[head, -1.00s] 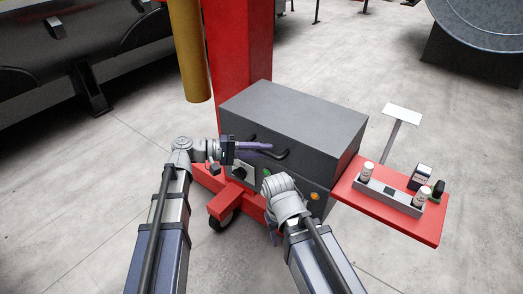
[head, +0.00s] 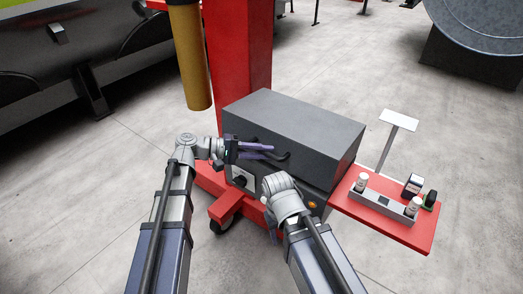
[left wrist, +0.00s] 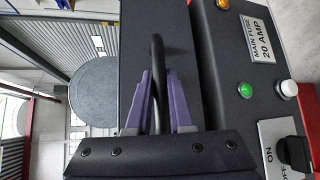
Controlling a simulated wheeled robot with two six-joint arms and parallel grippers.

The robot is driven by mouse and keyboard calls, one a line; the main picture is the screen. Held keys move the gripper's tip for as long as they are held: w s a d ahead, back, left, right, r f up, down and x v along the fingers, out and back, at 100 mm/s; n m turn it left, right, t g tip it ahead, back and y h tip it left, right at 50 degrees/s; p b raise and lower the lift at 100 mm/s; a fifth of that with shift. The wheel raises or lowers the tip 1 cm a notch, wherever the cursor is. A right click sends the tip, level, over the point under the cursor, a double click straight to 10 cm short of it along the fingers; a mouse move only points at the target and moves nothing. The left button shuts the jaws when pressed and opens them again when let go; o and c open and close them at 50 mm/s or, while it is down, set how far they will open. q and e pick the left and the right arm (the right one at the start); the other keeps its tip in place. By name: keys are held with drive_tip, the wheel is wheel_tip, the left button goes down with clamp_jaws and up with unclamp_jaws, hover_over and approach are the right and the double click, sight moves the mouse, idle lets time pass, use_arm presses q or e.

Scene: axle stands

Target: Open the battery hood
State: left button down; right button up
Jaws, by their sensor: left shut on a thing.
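The battery hood (head: 300,118) is a dark grey box-shaped cover in front of the red column. Its black bar handle (head: 283,157) runs along the front face. My left gripper (head: 265,150) is at this handle, its purple fingers pointing right. In the left wrist view the handle (left wrist: 157,60) passes between the fingers (left wrist: 158,102), which are shut on it.
The panel carries a green button (left wrist: 245,90), a white knob (left wrist: 288,87), an orange lamp (left wrist: 223,4) and an ON/OFF switch (left wrist: 291,150). A red shelf (head: 372,225) at right holds small bottles. A yellow cylinder (head: 194,60) hangs at left.

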sight(275, 129)
use_arm(q)
drive_tip(key=shift+n+g+y, duration=0.5)
drive_tip(key=shift+n+y, duration=0.3)
drive_tip(key=shift+y, duration=0.1)
drive_tip(key=w+r+p, duration=0.1)
drive_tip(key=r+p, duration=0.1)
drive_tip(key=p, duration=0.1)
drive_tip(key=w+d+r+p, duration=0.1)
drive_tip(key=r+p, duration=0.2)
drive_tip(key=w+d+r+p, duration=0.1)
drive_tip(key=r+p, duration=0.2)
drive_tip(key=shift+w+d+p, duration=0.1)
drive_tip(key=shift+w+p, duration=0.05)
drive_tip(key=shift+p, duration=0.2)
drive_tip(key=shift+w+d+r+p, duration=0.4)
drive_tip(key=shift+w+r+p, duration=0.1)
drive_tip(key=shift+r+p, duration=0.15)
drive_tip(key=shift+w+d+r+p, duration=0.35)
drive_tip(key=shift+w+r+p, duration=0.15)
drive_tip(key=shift+p, duration=0.25)
drive_tip(key=c, duration=0.8)
unclamp_jaws()
drive_tip(key=shift+s, duration=0.1)
drive_tip(key=p+v, duration=0.3)
drive_tip(key=v, duration=0.4)
drive_tip(key=shift+a+r, duration=0.25)
drive_tip(key=shift+a, duration=0.1)
